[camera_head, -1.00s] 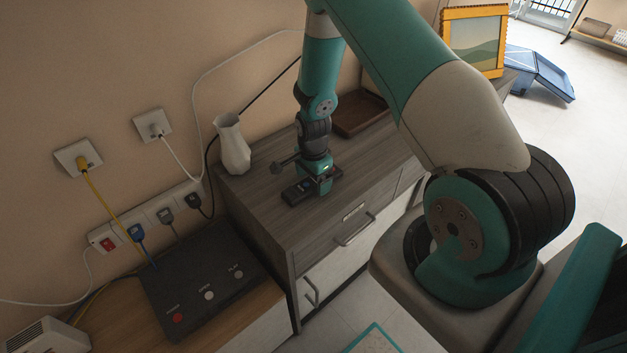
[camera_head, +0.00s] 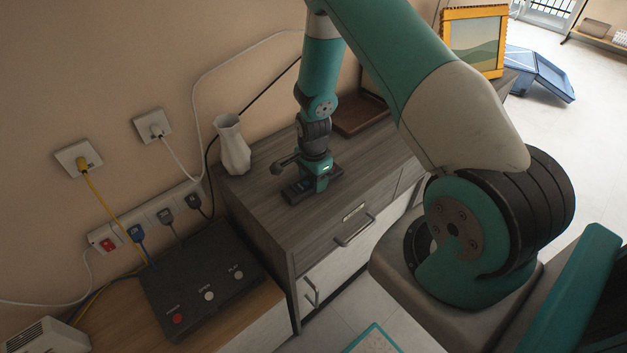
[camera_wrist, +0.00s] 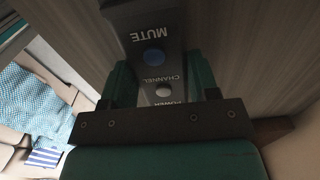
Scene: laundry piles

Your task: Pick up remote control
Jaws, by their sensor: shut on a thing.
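The remote control (camera_head: 294,194) is a dark slab on the grey wooden cabinet top in the head view, mostly covered by my gripper (camera_head: 316,184). In the wrist view the remote control (camera_wrist: 148,22) shows upside-down labels "MUTE", "CHANNEL" and "POWER", with a blue and a pale button. The green fingers of my gripper (camera_wrist: 163,84) stand on both sides of it, shut on it. The remote looks to be at or very near the cabinet top; I cannot tell whether it touches.
A white vase (camera_head: 232,147) stands left of my gripper on the cabinet (camera_head: 262,205). A brown tray (camera_head: 362,112) lies behind. A dark box with buttons (camera_head: 205,280) sits on the lower wooden surface. A yellow-framed picture (camera_head: 474,42) stands at the back right.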

